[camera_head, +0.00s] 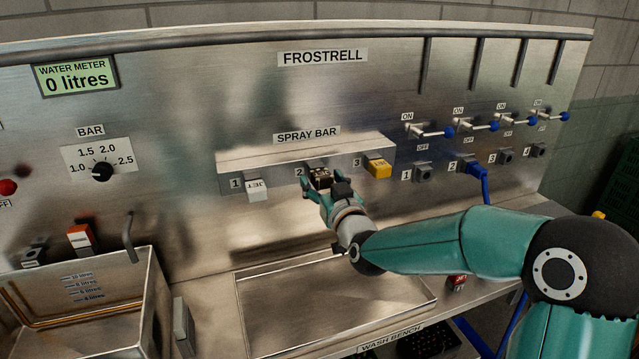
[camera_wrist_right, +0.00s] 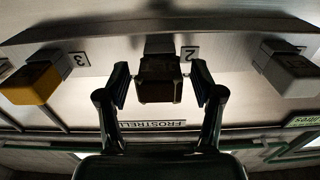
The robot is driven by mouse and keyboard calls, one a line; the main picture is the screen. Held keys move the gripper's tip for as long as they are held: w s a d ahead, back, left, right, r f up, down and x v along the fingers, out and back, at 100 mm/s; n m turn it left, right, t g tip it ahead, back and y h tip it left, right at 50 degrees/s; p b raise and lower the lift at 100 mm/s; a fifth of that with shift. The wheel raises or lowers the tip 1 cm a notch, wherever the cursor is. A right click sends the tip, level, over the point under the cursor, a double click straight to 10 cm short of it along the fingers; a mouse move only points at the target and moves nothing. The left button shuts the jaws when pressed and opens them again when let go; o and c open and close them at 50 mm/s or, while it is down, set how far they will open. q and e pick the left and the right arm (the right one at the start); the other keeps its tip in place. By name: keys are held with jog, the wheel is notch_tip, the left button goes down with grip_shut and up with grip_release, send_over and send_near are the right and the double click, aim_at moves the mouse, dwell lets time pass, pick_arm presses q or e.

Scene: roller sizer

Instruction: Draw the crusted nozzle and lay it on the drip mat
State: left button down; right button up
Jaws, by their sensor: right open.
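The crusted nozzle is the dark brown block in socket 2 of the spray bar (camera_head: 270,163). In the head view the nozzle (camera_head: 320,176) shows partly behind my right gripper (camera_head: 317,190). In the wrist view, which is upside down, the nozzle (camera_wrist_right: 160,80) sits between the two fingers of my right gripper (camera_wrist_right: 161,84). The fingers are open, one on each side, with a gap visible to the nozzle. A white nozzle (camera_head: 257,190) is in socket 1 and a yellow nozzle (camera_head: 377,168) in socket 3. I cannot make out the drip mat for certain. My left gripper is out of view.
A shallow metal tray (camera_head: 262,318) lies on the bench below the bar. A deep metal basin (camera_head: 147,310) stands at left. Lever valves (camera_head: 430,132) and numbered ports are at right, with a blue hose (camera_head: 483,180) at port 2. A small red block (camera_head: 457,283) lies behind my right arm.

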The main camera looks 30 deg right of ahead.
dwell(0.7)
jog(key=shift+b, duration=0.4)
grip_shut()
dwell(0.3)
